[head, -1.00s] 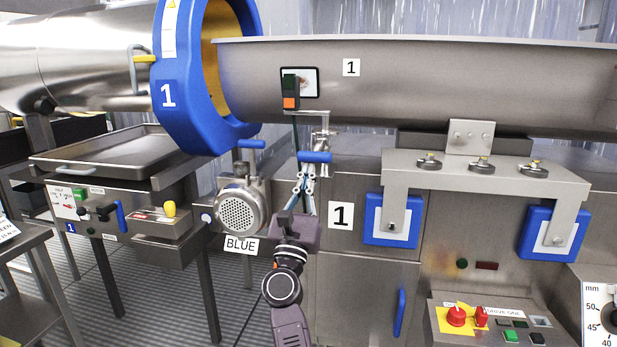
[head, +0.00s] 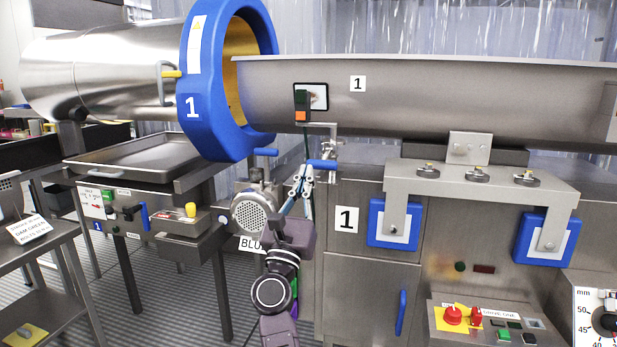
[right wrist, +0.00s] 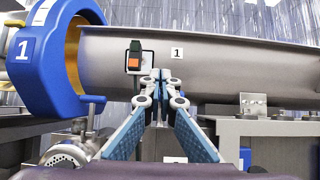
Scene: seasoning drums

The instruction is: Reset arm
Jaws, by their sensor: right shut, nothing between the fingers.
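My right gripper (head: 302,184) is in the middle of the head view, its arm coming up from the bottom edge. Its fingers point up and away, below the green and orange switch (head: 301,105) on the steel trough (head: 440,95). In the right wrist view the gripper (right wrist: 161,78) has its fingertips together with nothing between them. The tips overlap the trough's lower side in that picture, just right of the switch (right wrist: 135,57); I cannot tell if they touch anything. My left gripper is not in view.
A blue-ringed drum (head: 196,135) stands at the left end of the trough. A motor (head: 254,212) and blue-handled valve (head: 322,164) are close to my right gripper. A control box with a red button (head: 453,315) is at lower right. Grey floor shows at lower left.

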